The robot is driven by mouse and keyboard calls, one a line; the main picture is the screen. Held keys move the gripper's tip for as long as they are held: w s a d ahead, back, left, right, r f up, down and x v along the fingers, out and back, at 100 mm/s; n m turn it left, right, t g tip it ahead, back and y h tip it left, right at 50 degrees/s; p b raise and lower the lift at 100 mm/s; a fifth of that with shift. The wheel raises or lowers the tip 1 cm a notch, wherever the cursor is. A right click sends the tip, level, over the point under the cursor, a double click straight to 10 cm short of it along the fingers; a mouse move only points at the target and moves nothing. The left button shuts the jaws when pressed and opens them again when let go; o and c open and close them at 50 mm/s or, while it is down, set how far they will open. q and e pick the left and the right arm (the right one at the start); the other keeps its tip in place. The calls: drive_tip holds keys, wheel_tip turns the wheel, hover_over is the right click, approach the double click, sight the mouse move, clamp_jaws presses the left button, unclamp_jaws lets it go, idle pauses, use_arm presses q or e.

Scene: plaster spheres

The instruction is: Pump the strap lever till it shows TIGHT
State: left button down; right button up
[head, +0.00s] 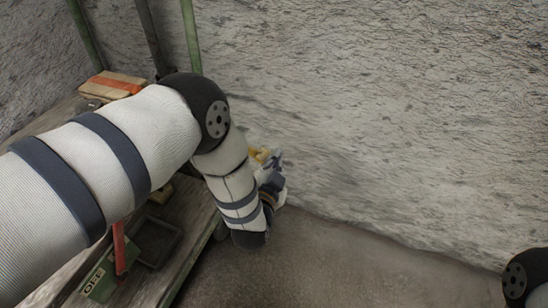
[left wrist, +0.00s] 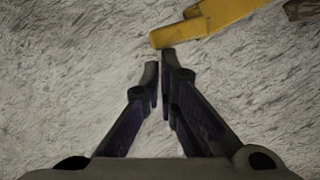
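A yellow part (head: 260,155), perhaps the strap lever, shows just beyond my left gripper in the head view. In the left wrist view the yellow bar (left wrist: 222,14) runs from the upper middle to the upper right, its blunt end just past my fingertips. I cannot tell whether they touch. My left gripper (left wrist: 160,68) has its fingers almost together, with only a thin gap and nothing between them. In the head view this gripper (head: 272,178) is partly hidden by my wrist. No TIGHT marking is readable. My right gripper is out of view.
A wooden shelf (head: 190,225) at the left holds a block with an orange band (head: 112,85), a dark tray (head: 157,240) and a green box (head: 98,280) beside a red bar (head: 119,250). A rough plaster surface (head: 400,110) fills the right. Green poles (head: 190,35) stand behind.

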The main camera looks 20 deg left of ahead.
use_arm(q)
drive_tip(key=p+v, duration=0.1)
drive_tip(key=v, duration=0.9)
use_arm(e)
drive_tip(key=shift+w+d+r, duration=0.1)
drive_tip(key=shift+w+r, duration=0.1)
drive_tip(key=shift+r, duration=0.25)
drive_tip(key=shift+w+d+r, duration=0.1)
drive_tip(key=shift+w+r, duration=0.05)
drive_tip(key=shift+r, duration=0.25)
use_arm(q)
drive_tip(key=shift+d, duration=0.1)
